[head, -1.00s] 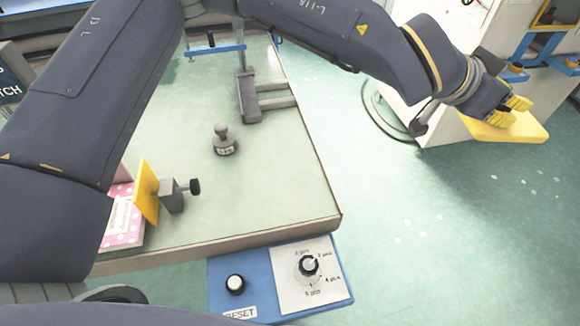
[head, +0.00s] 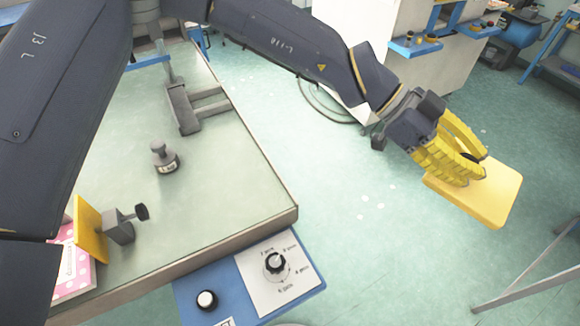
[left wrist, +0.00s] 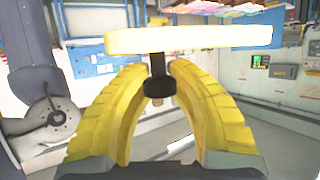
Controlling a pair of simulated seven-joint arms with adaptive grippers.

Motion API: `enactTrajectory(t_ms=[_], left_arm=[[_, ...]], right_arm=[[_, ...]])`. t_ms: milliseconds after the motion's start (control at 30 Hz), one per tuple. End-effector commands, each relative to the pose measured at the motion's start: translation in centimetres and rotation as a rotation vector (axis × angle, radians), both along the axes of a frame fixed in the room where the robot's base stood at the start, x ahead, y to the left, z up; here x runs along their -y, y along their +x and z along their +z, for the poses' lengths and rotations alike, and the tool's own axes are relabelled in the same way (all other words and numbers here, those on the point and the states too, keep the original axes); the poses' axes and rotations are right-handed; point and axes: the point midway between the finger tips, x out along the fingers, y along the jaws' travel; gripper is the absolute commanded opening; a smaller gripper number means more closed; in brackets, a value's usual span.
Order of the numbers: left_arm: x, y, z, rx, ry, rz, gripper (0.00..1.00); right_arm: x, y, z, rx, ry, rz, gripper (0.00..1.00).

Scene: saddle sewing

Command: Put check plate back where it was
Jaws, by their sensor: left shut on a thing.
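The check plate (head: 501,192) is a flat yellow rectangular plate at the right of the head view. My left gripper (head: 468,163), with ribbed yellow fingers, is shut on its dark handle and holds it in the air, right of the table and above the green floor. In the left wrist view the plate (left wrist: 200,39) lies across the fingertips, seen edge-on, with the black handle (left wrist: 159,88) between the two fingers. My right gripper is not in view.
A glass-topped table (head: 215,170) carries a grey weight (head: 163,157), a grey bracket (head: 183,108) and an upright yellow plate (head: 88,230) with a black-knobbed clamp. A blue control box (head: 222,290) sits at its front edge. A white machine (head: 352,35) stands behind. A metal stand leg (head: 530,275) is at the right.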

Motion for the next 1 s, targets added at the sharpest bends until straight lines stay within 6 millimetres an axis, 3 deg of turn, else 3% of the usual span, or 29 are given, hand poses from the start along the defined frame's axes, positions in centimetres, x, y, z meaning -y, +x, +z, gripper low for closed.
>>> enactTrajectory(t_ms=[267, 467, 767, 1000], left_arm=[[-3.3, -3.9, -3.6, -0.001, 0.002, -0.328, 0.00], [-7.1, -6.2, -6.2, -0.002, 0.002, -0.579, 0.00], [-14.7, -7.9, -10.1, -0.003, 0.004, -0.989, 0.00], [-22.2, -6.9, -12.4, -0.005, 0.008, -1.356, 0.00]], right_arm=[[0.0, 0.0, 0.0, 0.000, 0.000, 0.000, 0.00], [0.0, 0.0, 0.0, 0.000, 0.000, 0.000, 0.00], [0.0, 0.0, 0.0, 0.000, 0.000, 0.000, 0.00], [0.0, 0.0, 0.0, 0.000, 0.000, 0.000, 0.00]])
